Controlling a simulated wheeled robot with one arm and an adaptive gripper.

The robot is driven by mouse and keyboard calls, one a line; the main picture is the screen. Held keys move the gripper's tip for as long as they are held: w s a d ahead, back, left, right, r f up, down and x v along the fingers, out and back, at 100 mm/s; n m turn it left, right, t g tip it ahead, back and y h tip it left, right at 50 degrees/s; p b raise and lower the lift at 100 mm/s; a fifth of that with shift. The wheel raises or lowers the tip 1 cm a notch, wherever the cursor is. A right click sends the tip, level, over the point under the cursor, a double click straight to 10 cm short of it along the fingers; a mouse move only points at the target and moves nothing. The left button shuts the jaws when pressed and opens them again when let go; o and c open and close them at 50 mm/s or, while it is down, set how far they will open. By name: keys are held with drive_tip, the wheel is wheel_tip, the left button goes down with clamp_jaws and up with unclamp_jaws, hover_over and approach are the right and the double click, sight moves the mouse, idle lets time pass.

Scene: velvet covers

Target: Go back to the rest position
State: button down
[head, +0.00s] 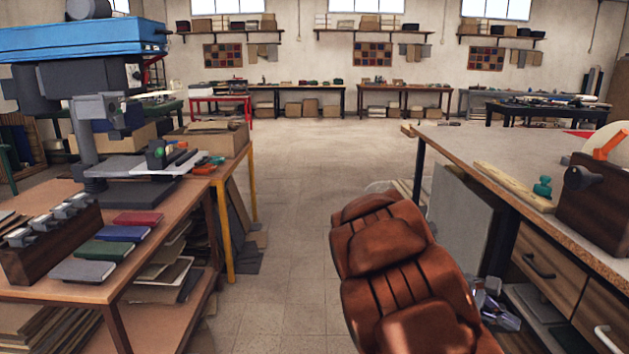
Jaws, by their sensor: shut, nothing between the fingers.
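My gripper is not visible in the head view. Its fingers and their place relative to the tables cannot be seen. Several small flat covers lie in a row on the left wooden table (75,291): a red one (138,218), a blue one (122,234), a green one (103,250) and a grey one (81,270).
A blue-topped machine (85,40) stands at the back of the left table. The right workbench (480,147) has drawers and holds a wooden strip (520,187) and a teal knob (543,187). Open floor (305,170) lies between. A brown padded shape covers the lower middle.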

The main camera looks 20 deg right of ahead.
drive_tip(key=s+a+f+m+t+y, duration=0.1)
drive_tip(key=s+a+f+t+y, duration=0.2)
drive_tip(key=a, duration=0.9)
drive_tip(key=s+a+m+y, duration=0.2)
drive_tip(key=s+a+y, duration=0.25)
drive_tip(key=a, duration=0.75)
drive_tip(key=s+a+f+m+t+y, duration=0.1)
drive_tip(key=s+a+f+t+y, duration=0.2)
drive_tip(key=a, duration=0.9)
wheel_tip(320, 180, up, 25)
drive_tip(key=s+p, duration=0.2)
drive_tip(key=p, duration=2.1)
drive_tip(key=shift+s+d, duration=0.3)
drive_tip(key=shift+d+h, duration=0.1)
drive_tip(key=shift+h, duration=0.15)
